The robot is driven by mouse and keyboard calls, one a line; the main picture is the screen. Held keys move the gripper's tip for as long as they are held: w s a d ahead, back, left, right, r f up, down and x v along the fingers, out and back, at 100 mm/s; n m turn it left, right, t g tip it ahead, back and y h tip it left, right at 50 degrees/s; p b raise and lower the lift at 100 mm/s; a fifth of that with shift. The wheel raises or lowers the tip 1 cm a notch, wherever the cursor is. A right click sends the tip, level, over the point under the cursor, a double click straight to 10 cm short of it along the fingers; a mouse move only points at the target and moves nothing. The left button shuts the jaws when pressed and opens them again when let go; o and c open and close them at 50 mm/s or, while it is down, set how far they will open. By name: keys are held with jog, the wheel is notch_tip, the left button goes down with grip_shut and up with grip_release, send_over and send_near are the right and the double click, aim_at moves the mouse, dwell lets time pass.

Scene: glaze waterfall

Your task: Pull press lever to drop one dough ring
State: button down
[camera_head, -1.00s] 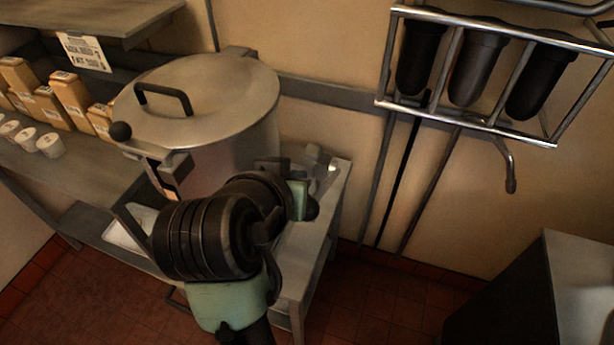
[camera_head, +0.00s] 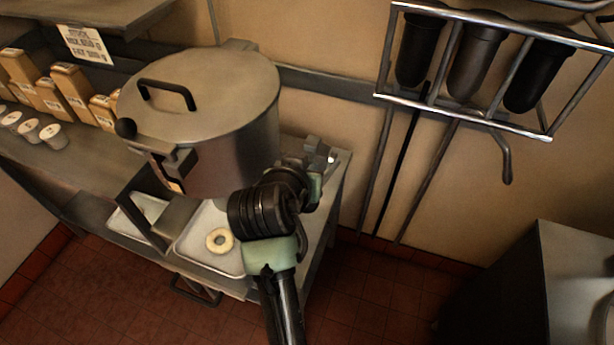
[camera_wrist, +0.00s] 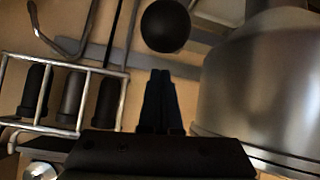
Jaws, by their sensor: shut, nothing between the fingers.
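The press is a large steel drum (camera_head: 200,105) with a lid and a black lid handle. A black knob (camera_head: 126,128) stands out at its left side. A pale dough ring (camera_head: 220,240) lies on a white tray (camera_head: 205,262) below the drum. My gripper (camera_head: 325,155) is to the right of the drum, small and partly hidden by my wrist. In the wrist view my gripper (camera_wrist: 158,75) is shut and empty. A black ball knob (camera_wrist: 166,25) shows beyond its fingertips with a visible gap; I cannot tell whether it belongs to the press lever.
A wire rack (camera_head: 480,70) holding dark cylinders is on the wall at right. Boxes (camera_head: 70,88) and small tubs (camera_head: 54,136) stand on the left shelf. A counter (camera_head: 575,285) is at lower right. Floor between is clear.

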jog(key=shift+s+a+f+p, duration=0.15)
jog(key=shift+s+f, duration=0.15)
jog(key=shift+s, duration=0.25)
jog(key=shift+s+d+f+p, duration=0.15)
jog(key=shift+s+f, duration=0.15)
jog(key=shift+s, duration=0.25)
jog(key=shift+a, duration=0.1)
